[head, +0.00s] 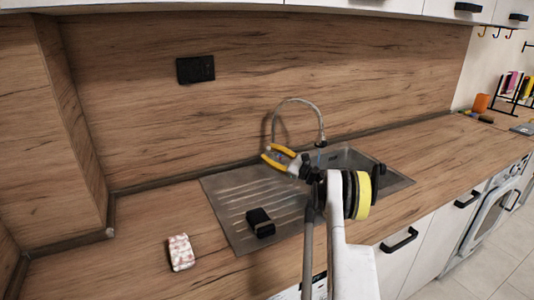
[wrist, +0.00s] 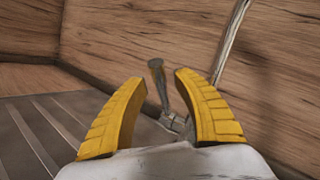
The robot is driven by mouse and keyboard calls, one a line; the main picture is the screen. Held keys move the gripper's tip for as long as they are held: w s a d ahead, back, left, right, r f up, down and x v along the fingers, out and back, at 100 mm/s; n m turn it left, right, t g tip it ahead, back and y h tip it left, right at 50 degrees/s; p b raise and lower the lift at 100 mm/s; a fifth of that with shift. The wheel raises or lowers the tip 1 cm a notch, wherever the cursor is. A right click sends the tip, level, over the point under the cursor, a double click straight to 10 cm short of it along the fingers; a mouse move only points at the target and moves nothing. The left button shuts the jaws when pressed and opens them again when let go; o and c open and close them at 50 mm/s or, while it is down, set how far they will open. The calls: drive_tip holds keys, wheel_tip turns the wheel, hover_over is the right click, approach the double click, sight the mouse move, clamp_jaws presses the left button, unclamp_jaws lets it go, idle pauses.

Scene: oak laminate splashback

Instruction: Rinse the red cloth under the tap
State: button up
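A small red-and-white patterned folded item (head: 181,252), which looks like the cloth, lies on the counter left of the sink. The tap (head: 298,101) has a thin arched metal spout at the back of the sink (head: 222,192); the basin is partly hidden by my arm. My gripper (head: 267,153) has yellow fingers and is open above the sink, left of the tap's base, well away from the cloth. In the wrist view my fingers (wrist: 157,77) are spread with nothing gripped. A dark grey metal part (wrist: 163,88), perhaps of the tap, shows between them.
A small black object (head: 260,222) sits on the ribbed drainboard. A black socket (head: 195,69) is on the wood splashback. Counter right of the sink (head: 430,152) is clear; an orange item (head: 481,103) and a rack (head: 515,92) stand at the far right.

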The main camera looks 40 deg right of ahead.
drive_tip(key=s+d, duration=0.2)
drive_tip(key=s, duration=0.4)
drive_tip(key=s+d, duration=0.2)
drive_tip(key=s, duration=0.5)
drive_tip(key=shift+s+d+f, duration=0.25)
